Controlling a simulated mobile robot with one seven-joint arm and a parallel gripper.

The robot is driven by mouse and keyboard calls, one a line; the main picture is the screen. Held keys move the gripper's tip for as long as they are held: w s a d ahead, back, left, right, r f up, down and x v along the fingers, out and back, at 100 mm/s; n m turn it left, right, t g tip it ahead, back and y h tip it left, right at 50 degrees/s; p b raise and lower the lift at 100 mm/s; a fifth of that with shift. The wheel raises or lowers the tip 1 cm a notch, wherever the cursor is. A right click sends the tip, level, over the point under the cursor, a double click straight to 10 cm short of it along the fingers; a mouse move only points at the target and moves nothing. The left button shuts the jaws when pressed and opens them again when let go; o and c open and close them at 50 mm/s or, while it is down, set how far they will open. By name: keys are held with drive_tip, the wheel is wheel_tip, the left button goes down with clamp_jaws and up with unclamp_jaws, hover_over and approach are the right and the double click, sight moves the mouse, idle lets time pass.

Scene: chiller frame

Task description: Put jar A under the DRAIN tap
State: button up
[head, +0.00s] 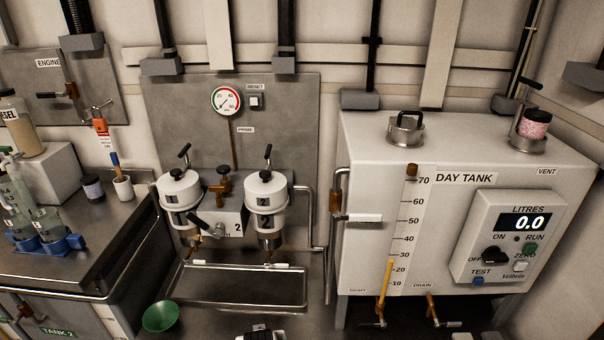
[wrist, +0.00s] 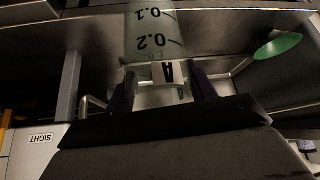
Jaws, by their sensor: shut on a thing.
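Jar A (wrist: 150,35) is a clear jar with black graduation marks and a white "A" label. It shows at the top middle of the wrist view. My gripper (wrist: 163,92) is shut on it, one dark finger on each side. The jar looks empty, but its far end is cut off by the frame edge. The DRAIN tap (head: 435,312) is at the bottom of the white day tank (head: 470,160), below the DRAIN label in the head view. I cannot make out jar A in the head view.
A second tap (head: 381,308) with a yellow tube stands left of the DRAIN tap. A green bowl (head: 160,316) lies left of the metal drip tray (head: 240,307), and shows in the wrist view (wrist: 278,47). Twin filters (head: 180,190) hang above the tray.

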drive_tip(key=d+f+m+h, duration=0.1)
drive_tip(key=d+f+m, duration=0.1)
drive_tip(key=d+f, duration=0.8)
wheel_tip(320, 180, down, 2)
drive_tip(key=shift+w+f, duration=0.2)
